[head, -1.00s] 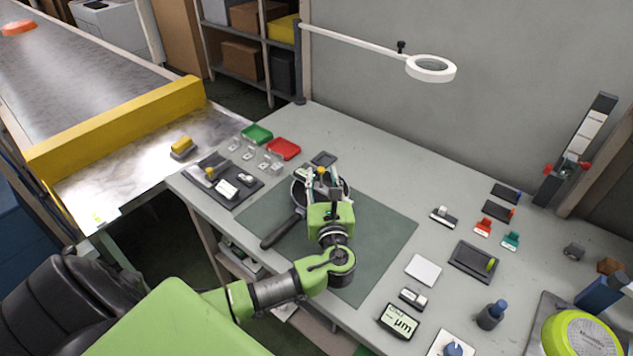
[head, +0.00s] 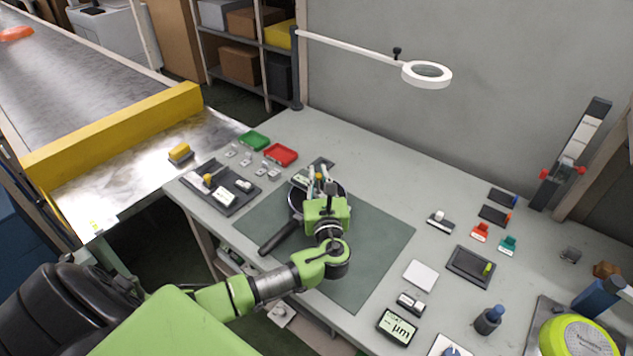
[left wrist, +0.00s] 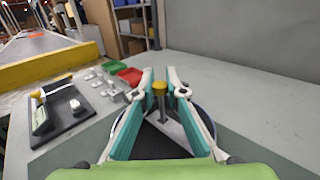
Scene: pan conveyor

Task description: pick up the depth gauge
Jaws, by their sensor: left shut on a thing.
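The depth gauge (left wrist: 160,90) shows in the left wrist view as an upright grey stem with a yellow cap, between the teal finger pads. A grey bar shows low between the pads. My left gripper (head: 319,181) is shut on the gauge, over the dark round pan (head: 341,197) on the green mat. Fingers hide much of the gauge in the head view. I cannot tell whether its foot touches the pan. My right gripper is not in view.
A dark tray (head: 240,202) with small tools and a yellow knob lies left of the pan. Red (head: 281,154) and green (head: 254,140) bins stand behind. The pan handle (head: 279,237) points toward the front left. The mat (head: 377,245) is clear right of the gripper.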

